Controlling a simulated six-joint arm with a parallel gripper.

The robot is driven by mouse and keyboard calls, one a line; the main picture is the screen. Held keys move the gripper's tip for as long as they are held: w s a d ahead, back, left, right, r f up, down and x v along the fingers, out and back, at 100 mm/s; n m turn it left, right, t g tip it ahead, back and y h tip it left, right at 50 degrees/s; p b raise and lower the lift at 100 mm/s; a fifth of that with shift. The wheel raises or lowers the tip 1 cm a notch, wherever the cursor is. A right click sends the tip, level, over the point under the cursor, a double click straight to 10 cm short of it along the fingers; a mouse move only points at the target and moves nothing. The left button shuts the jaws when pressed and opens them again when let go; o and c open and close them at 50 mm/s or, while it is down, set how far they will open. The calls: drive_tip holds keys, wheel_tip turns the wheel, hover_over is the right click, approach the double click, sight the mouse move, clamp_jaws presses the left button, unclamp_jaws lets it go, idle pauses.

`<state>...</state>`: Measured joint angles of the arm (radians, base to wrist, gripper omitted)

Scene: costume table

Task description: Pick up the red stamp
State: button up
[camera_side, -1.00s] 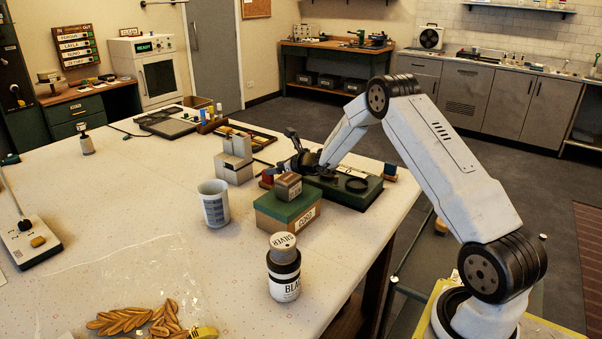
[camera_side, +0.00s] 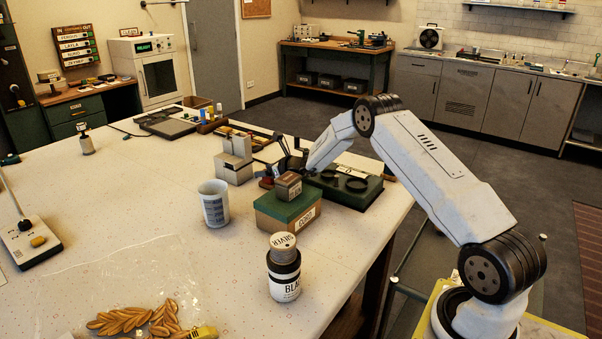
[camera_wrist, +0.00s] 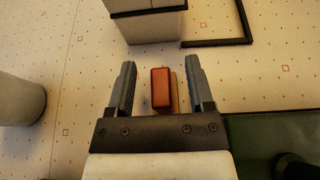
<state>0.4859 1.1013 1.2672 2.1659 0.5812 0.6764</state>
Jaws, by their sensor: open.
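The red stamp (camera_wrist: 160,88) is a small red block seen from above in the wrist view, with a tan part along its right side. It sits between the two open fingers of my gripper (camera_wrist: 160,85), with a gap on each side. Whether it is level with the fingertips I cannot tell. In the side view my gripper (camera_side: 281,160) is low behind the small brown box, and a bit of the red stamp (camera_side: 266,183) shows at that box's left edge. The rest of it is hidden.
A grey block stack (camera_side: 236,165) stands close on the left. A green-lidded box (camera_side: 288,209) carries a small brown box (camera_side: 288,186) in front. A dark green tray (camera_side: 352,193) lies to the right.

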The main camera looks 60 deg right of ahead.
drive_tip(key=shift+w+f, duration=0.2)
drive_tip(key=shift+w, duration=0.3)
clamp_jaws()
